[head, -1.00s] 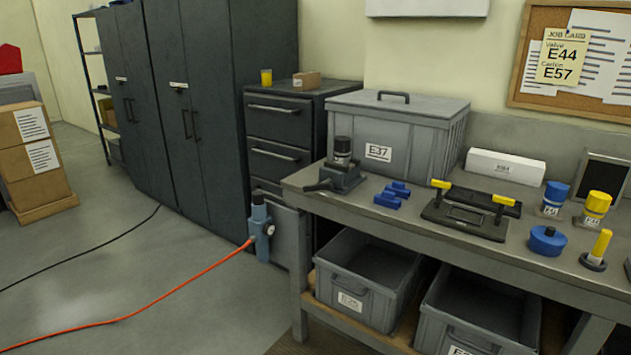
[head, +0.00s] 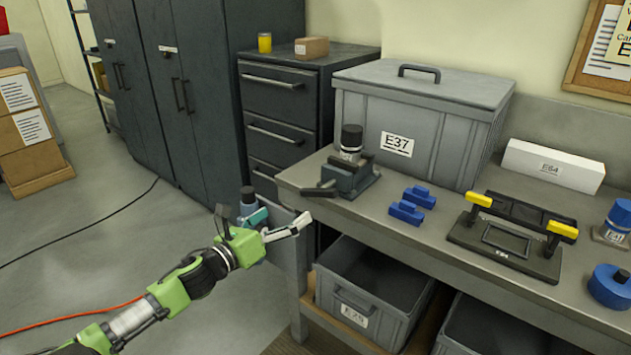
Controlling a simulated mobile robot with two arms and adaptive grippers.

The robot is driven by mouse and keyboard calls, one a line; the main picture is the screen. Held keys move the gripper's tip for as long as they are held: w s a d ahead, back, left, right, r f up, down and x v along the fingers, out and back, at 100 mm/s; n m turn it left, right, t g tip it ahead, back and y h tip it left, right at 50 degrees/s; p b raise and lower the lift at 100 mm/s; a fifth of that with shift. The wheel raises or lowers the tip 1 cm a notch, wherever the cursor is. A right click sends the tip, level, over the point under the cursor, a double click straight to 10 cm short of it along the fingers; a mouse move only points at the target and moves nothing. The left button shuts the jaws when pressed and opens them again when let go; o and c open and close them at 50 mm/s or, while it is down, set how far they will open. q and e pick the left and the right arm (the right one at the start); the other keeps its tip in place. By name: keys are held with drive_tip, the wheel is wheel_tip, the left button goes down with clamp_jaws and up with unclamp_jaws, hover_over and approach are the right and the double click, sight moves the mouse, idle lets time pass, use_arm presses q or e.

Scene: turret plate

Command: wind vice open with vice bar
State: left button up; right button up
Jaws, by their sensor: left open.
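The vice (head: 350,178) is a dark grey block at the left end of the workbench, with a dark cylinder with a light band (head: 351,140) standing in or just behind it. The dark vice bar (head: 319,190) shows at its left front, near the bench edge. My left gripper (head: 303,220) is open and empty, in front of and below the bench's left corner, apart from the vice and bar. Whether the vice jaws are gripping the cylinder is hard to tell. My right gripper is not in view.
A lidded grey crate marked E37 (head: 470,90) stands behind the vice. Two blue blocks (head: 412,206) and a black frame with yellow clips (head: 510,265) lie to the right. An open grey bin (head: 355,320) sits below the bench. A blue-grey fixture (head: 250,205) is partly behind my left arm.

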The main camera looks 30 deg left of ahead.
sight(315, 192)
use_arm(q)
drive_tip(key=w, duration=0.4)
drive_tip(key=w+p, duration=0.1)
drive_tip(key=w, duration=0.3)
drive_tip(key=w+d+p, duration=0.1)
drive_tip(key=w, duration=0.3)
drive_tip(key=shift+w+d+r, duration=0.1)
drive_tip(key=shift+w+r, duration=0.05)
drive_tip(key=shift+r, duration=0.05)
drive_tip(key=shift+w, duration=0.35)
drive_tip(key=shift+d, duration=0.1)
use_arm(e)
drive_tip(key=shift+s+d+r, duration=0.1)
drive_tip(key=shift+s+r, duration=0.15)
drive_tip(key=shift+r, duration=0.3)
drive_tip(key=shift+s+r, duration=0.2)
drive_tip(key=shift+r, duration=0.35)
use_arm(q)
drive_tip(key=c, duration=1)
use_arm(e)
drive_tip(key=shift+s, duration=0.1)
